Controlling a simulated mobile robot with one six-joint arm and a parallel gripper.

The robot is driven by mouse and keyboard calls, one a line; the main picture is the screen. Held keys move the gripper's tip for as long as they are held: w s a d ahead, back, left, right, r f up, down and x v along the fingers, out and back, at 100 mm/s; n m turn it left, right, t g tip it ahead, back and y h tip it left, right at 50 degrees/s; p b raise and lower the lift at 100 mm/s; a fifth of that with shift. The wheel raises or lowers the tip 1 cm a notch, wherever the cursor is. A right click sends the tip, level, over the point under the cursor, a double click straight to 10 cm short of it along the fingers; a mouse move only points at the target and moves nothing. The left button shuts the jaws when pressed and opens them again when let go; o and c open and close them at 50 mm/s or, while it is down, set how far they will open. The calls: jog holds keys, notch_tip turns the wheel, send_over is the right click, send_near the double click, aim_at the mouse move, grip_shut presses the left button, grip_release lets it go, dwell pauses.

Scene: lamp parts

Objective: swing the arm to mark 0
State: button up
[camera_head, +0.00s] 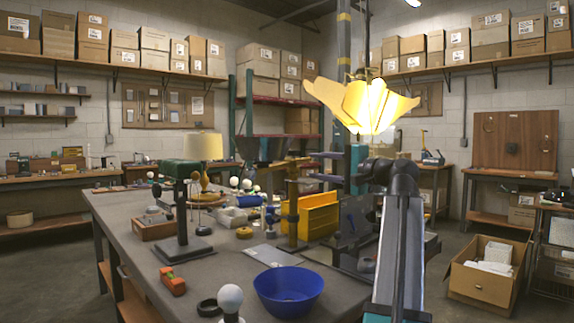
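My gripper (318,166) is right of the middle, with two grey-blue fingers pointing left and a clear gap between them. Nothing shows held in it. A brass upright stand (293,205) is on the bench just left of the fingertips, with a short crosspiece near its top. I cannot tell whether the fingers touch it. A black post stand with a green head (184,169) is farther left on the bench. Which of these carries the arm to be swung is unclear. No scale or mark 0 can be read.
The grey workbench (232,268) holds a blue bowl (289,291), a white bulb (230,298), an orange-red tool (172,281), yellow bins (317,215) and a cream-shaded lamp (203,147). A lit yellow petal shade (362,103) is above my arm. An open carton (487,273) stands on the right floor.

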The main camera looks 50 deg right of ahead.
aim_at(290, 163)
jog(key=w+b, duration=0.4)
jog(key=w, duration=0.9)
jog(key=shift+w+d, duration=0.15)
jog(key=shift+w, duration=0.1)
grip_shut()
